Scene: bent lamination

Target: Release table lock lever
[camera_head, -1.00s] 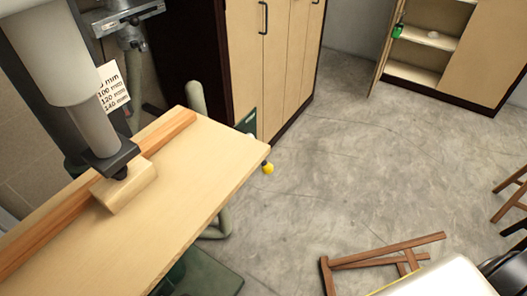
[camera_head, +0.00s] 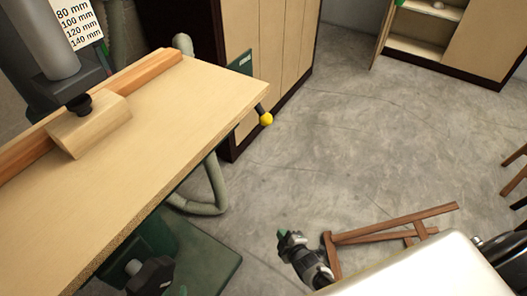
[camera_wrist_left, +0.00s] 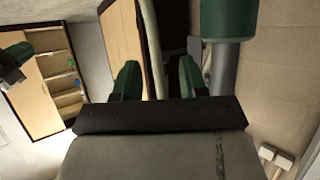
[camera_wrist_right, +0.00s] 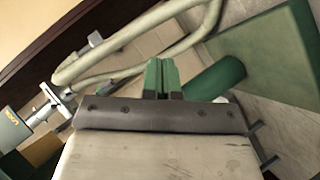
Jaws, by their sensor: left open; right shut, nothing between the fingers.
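A dark lever with a yellow ball end (camera_head: 265,119) sticks out from the right edge of the wooden table (camera_head: 190,120); I take it for the table lock lever. My right gripper (camera_head: 284,235) is low over the floor, below and apart from the lever. Its green fingers are shut and empty in the right wrist view (camera_wrist_right: 162,78). Neither gripper touches the yellow-ended lever.
A wooden block (camera_head: 88,130) sits against the fence (camera_head: 30,148) on the table. A green base (camera_head: 205,255) and bent grey tubes (camera_head: 212,185) lie under it. A wooden trestle (camera_head: 390,228) stands at lower right. The middle floor is clear.

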